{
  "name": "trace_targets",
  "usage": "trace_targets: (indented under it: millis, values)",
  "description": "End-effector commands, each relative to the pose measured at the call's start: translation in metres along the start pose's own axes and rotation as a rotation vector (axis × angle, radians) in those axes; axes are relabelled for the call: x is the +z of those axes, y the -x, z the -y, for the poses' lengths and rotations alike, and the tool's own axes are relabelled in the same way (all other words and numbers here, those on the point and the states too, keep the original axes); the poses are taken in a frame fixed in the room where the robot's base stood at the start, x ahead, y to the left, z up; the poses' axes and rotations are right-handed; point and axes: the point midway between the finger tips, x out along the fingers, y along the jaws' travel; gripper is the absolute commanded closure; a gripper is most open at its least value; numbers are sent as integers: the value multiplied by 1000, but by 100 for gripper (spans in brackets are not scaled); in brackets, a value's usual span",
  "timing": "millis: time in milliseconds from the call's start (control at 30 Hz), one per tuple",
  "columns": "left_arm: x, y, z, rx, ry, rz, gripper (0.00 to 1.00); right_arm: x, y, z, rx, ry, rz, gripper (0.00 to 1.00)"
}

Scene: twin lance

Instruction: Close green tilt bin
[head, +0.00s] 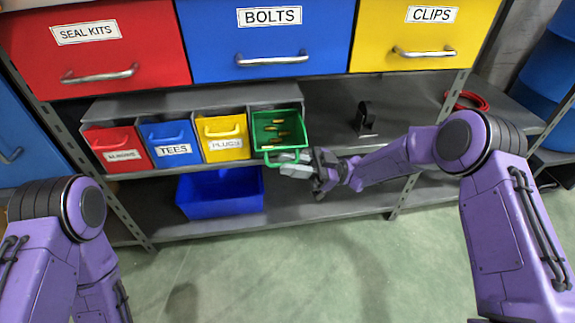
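The green tilt bin (279,128) is tipped open at the right end of a row of small bins in the head view. Several small yellowish parts show inside it. Its green handle (281,161) is at its lower front edge. My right gripper (293,164) is at the handle, coming in from the right. Its fingers overlap the handle in the picture, and I cannot tell whether they are closed on it. My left arm (82,205) is at the lower left, and its gripper is out of view.
Red (118,148), blue (170,144) and yellow (222,137) tilt bins stand left of the green one. Large drawers for seal kits (95,50), bolts (265,40) and clips (425,38) are above. A blue crate (220,193) sits on the lower shelf. A black object (364,117) stands at right.

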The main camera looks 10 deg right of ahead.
Motion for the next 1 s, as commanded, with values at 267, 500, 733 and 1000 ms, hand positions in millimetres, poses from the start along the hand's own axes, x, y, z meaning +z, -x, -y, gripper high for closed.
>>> trace_targets:
  millis: [267,500,733,1000]
  values:
    - [2,-1,0,0,-12,14,100,0,-10,0,2,0,0,79]
    - [2,-1,0,0,-12,13,100,0,-10,0,2,-1,0,100]
    - [1,0,0,0,-6,8,100,-1,-10,0,4,-6,0,100]
    - [-7,8,0,-4,51,-56,100,-7,-13,-5,27,-62,1,100]
